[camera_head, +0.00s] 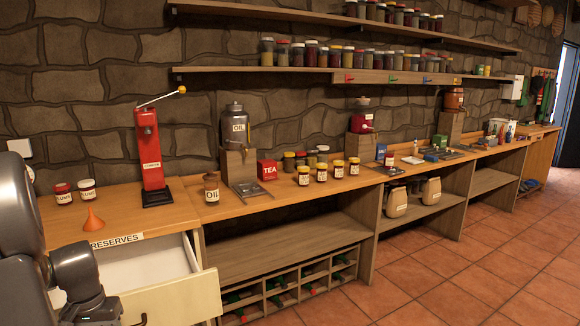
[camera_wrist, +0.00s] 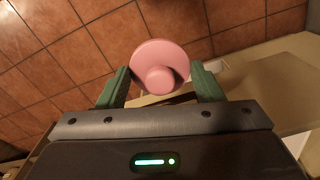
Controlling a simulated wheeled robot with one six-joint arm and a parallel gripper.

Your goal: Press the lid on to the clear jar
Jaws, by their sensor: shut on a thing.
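In the wrist view a round pink lid (camera_wrist: 172,53) with a pink knob in its middle sits between the green fingers of my gripper (camera_wrist: 160,75). My gripper is shut on the lid, one finger at each side. Tiled floor and the pale edge of a drawer show beyond the lid. In the head view only my arm shows at the lower left; the gripper and lid are hidden there. I cannot make out the clear jar for certain in either view.
A drawer (camera_head: 165,297) stands open below the counter's "RESERVES" label (camera_head: 117,241). The tiled floor (camera_head: 425,285) is clear at the right.

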